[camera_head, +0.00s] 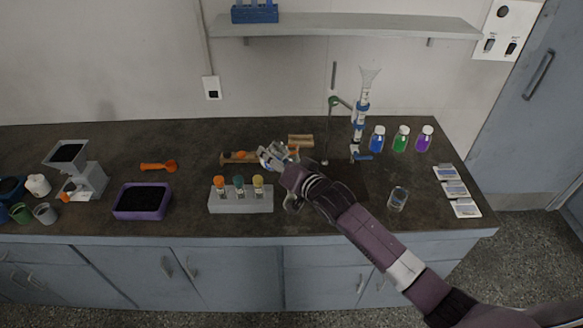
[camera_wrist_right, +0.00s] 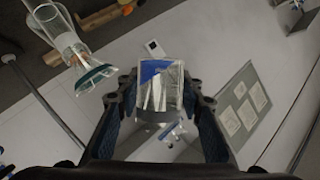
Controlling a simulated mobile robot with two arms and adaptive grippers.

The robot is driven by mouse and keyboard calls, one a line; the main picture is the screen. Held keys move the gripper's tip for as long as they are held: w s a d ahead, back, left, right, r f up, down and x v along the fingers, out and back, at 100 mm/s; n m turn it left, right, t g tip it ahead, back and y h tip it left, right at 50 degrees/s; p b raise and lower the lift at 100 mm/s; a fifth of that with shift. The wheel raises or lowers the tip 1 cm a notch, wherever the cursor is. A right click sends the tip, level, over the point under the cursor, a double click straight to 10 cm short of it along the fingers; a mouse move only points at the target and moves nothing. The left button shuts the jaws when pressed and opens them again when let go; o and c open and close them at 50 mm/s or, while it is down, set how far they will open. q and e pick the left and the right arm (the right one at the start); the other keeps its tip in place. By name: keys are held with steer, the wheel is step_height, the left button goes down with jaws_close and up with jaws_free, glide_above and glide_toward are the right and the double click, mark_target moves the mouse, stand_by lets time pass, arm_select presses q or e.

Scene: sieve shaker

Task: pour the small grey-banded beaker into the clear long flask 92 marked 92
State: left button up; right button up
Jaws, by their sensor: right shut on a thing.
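My right gripper (camera_head: 272,156) is over the counter, behind the grey block of capped tubes. In the right wrist view its fingers (camera_wrist_right: 160,105) are shut on a small clear beaker (camera_wrist_right: 160,85) with a dark grey band low on it; a blue and white patch shows on or through its wall. The beaker is too small to make out in the head view. A clear glass vessel with a long neck, a flared base and a teal band (camera_wrist_right: 75,50) shows at upper left in the wrist view, apart from the beaker. No 92 is readable, so I cannot tell which flask it is.
The tube block (camera_head: 240,202) stands in front of the gripper, a wooden rack (camera_head: 232,158) beside it. A clear jar (camera_head: 397,199), blue, green and purple bottles (camera_head: 401,138) and a tall glass column (camera_head: 361,105) stand right. A purple tray (camera_head: 142,201) is left.

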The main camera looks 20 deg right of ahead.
steer(key=shift+w+d+m+b, duration=0.1)
steer(key=shift+w+m+b, duration=0.05)
steer(key=shift+m+b, duration=0.3)
steer(key=shift+w+r+y, duration=0.1)
steer(key=shift+r+y, duration=0.1)
steer(key=shift+y, duration=0.1)
steer(key=shift+s+r+m+b, duration=0.2)
steer(key=shift+s+m+b, duration=0.05)
steer(key=shift+s+b, duration=0.05)
steer(key=shift+w+t, duration=0.3)
